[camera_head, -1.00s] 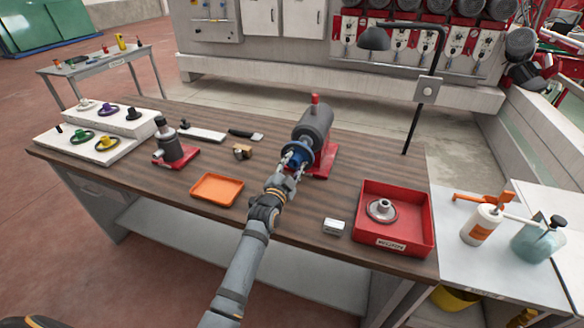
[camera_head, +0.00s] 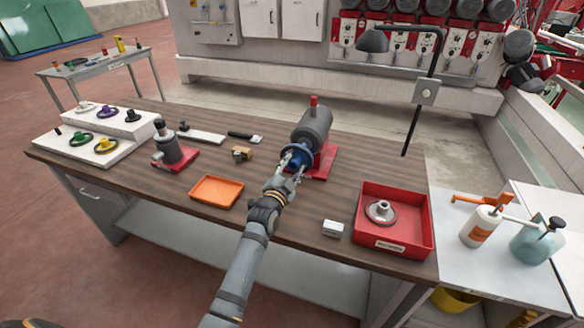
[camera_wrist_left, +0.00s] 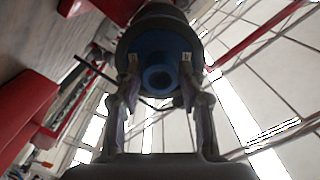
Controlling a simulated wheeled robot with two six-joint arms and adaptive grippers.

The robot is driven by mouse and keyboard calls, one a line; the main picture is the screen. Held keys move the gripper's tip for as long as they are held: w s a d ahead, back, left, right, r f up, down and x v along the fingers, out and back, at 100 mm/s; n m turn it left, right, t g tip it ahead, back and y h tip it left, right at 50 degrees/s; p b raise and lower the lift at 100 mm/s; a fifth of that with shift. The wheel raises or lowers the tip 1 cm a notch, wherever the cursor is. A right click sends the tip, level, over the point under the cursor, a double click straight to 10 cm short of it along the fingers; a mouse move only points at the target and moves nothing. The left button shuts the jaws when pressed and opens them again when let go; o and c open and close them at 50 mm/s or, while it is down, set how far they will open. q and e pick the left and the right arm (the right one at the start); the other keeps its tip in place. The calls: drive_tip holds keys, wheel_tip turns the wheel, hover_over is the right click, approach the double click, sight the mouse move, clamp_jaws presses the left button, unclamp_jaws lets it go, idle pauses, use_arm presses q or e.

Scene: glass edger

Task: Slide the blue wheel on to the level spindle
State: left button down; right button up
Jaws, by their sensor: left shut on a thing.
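The blue wheel (camera_head: 297,156) is at the front end of a grey motor-like cylinder (camera_head: 312,128) on a red base, whose axis lies level. My left gripper (camera_head: 294,170) is shut on the wheel's hub. In the left wrist view the blue wheel (camera_wrist_left: 160,62) faces the camera, with its round hub and dark bore between the two fingertips (camera_wrist_left: 160,82). The spindle is hidden behind the wheel, so I cannot tell how far the wheel sits on it. My right gripper is not in view.
A second machine (camera_head: 172,146) with an upright top stands left on a red base. An orange tray (camera_head: 217,192), a red bin (camera_head: 394,192) holding a grey wheel, and a small white block (camera_head: 333,228) lie nearer. A stepped white rack (camera_head: 95,142) holds several wheels. A lamp (camera_head: 413,110) stands behind.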

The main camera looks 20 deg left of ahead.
sight(297, 158)
use_arm(q)
drive_tip(key=shift+w, duration=0.2)
drive_tip(key=shift+w+b, duration=1.1)
drive_tip(key=shift+w, duration=1)
drive_tip(key=shift+w+d+b, duration=0.1)
drive_tip(key=shift+w+b, duration=0.8)
drive_tip(key=shift+w, duration=0.5)
drive_tip(key=c, duration=0.7)
unclamp_jaws()
drive_tip(key=shift+s+f, duration=0.1)
drive_tip(key=shift+s, duration=0.05)
drive_tip(key=s, duration=1.1)
drive_tip(key=shift+s, duration=0.4)
